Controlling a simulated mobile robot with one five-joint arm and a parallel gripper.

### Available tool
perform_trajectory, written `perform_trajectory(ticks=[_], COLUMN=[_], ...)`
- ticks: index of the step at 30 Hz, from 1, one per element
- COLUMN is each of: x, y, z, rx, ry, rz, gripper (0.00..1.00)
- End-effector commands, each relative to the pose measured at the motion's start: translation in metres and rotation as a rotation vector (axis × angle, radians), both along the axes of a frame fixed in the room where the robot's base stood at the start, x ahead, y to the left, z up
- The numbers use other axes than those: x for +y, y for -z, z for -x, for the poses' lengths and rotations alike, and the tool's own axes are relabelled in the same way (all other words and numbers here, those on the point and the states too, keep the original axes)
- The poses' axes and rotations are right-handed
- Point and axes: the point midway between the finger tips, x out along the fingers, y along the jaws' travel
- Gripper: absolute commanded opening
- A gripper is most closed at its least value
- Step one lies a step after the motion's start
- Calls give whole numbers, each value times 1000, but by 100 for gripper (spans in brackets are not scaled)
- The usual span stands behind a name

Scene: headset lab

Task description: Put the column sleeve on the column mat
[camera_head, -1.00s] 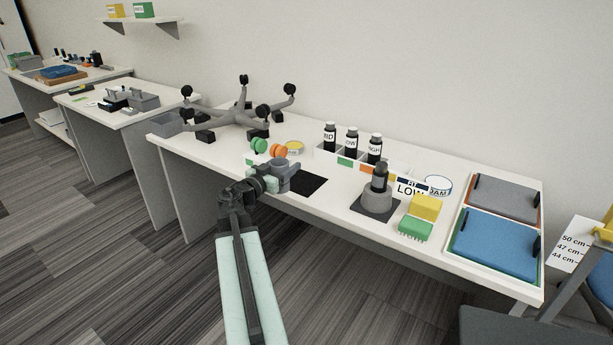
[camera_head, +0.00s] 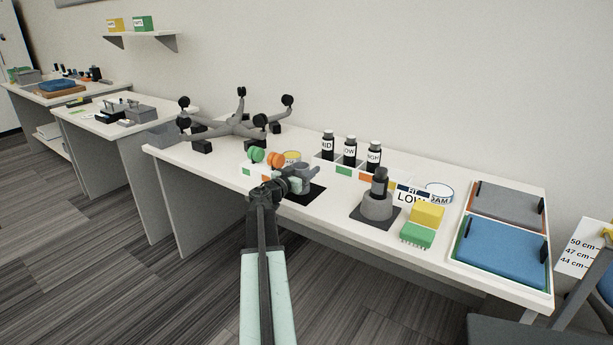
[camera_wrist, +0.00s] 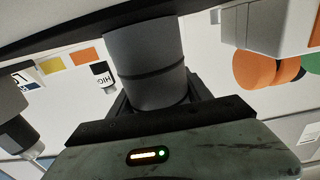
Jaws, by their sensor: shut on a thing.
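The column sleeve is a grey cylinder (camera_head: 305,181) held in my gripper (camera_head: 288,184). It looks upright, in front of or over the black column mat (camera_head: 316,194) on the main bench, covering part of it in the head view. I cannot tell whether the sleeve touches the mat. My gripper is shut on the sleeve, and the fingertips are mostly hidden.
A grey stepped cone (camera_head: 377,203) stands on another dark mat to the right. Black bottles (camera_head: 350,150) stand at the back. Yellow and green blocks (camera_head: 418,235) and trays are further right.

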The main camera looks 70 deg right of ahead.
Motion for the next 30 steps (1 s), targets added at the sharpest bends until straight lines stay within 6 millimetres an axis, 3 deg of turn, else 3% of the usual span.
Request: perform_trajectory(ticks=[9,10,12,23,30], x=[0,0,0,0,52], y=[3,2,1,-5,-2], z=[1,1,1,1,-10], rx=[0,0,0,0,0], ry=[1,1,1,2,0], rz=[0,0,0,0,0], gripper=[18,63,79,79,79])
